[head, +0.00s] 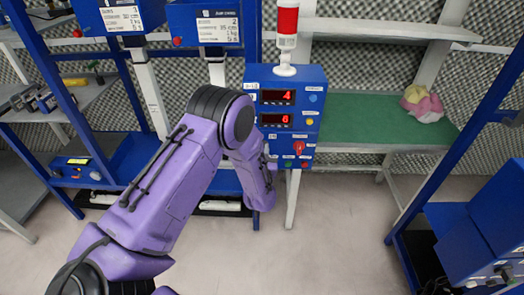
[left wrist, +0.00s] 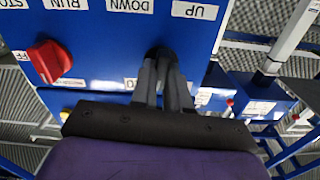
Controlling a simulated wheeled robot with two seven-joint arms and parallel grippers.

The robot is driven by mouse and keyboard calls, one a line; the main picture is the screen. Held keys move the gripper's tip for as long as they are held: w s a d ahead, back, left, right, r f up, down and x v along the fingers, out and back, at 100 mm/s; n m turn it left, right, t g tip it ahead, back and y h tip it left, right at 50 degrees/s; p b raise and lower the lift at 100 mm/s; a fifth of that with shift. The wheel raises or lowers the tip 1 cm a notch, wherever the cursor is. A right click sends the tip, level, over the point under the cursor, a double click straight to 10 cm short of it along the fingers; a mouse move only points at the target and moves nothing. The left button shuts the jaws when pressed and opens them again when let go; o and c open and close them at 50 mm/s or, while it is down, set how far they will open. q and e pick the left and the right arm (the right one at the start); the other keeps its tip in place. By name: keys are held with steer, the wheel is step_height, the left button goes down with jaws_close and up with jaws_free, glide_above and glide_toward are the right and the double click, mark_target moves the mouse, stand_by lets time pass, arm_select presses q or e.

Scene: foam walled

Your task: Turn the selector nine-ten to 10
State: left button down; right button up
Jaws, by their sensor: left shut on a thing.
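In the left wrist view a dark round knob (left wrist: 160,52) sits on the blue panel (left wrist: 105,50), mostly hidden by my fingers. My left gripper (left wrist: 164,80) is shut on this knob, its two dark fingers close together. A small white label lies on each side of the fingers; their text is partly hidden, so I cannot read 9 or 10 for certain, nor tell which way the knob points. In the head view my purple left arm covers the left part of the control box (head: 318,78), and the left gripper is hidden behind it. My right gripper is not in view.
A red selector (left wrist: 50,61) is beside the knob, near STOP and RUN labels; it also shows in the head view (head: 299,147). The box carries red displays (head: 277,96) and a signal lamp (head: 287,22). A green-topped bench (head: 385,134) stands to the right.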

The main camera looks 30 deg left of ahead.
arm_select(q)
steer(key=m, duration=0.4)
steer(key=shift+m, duration=0.4)
steer(key=shift+f+b, duration=0.1)
steer(key=shift+b, duration=0.2)
steer(key=c, duration=1.1)
jaws_free()
steer(key=b+v, duration=0.2)
steer(key=v, duration=0.8)
steer(key=shift+s+d, duration=0.2)
steer(key=shift+d, duration=0.05)
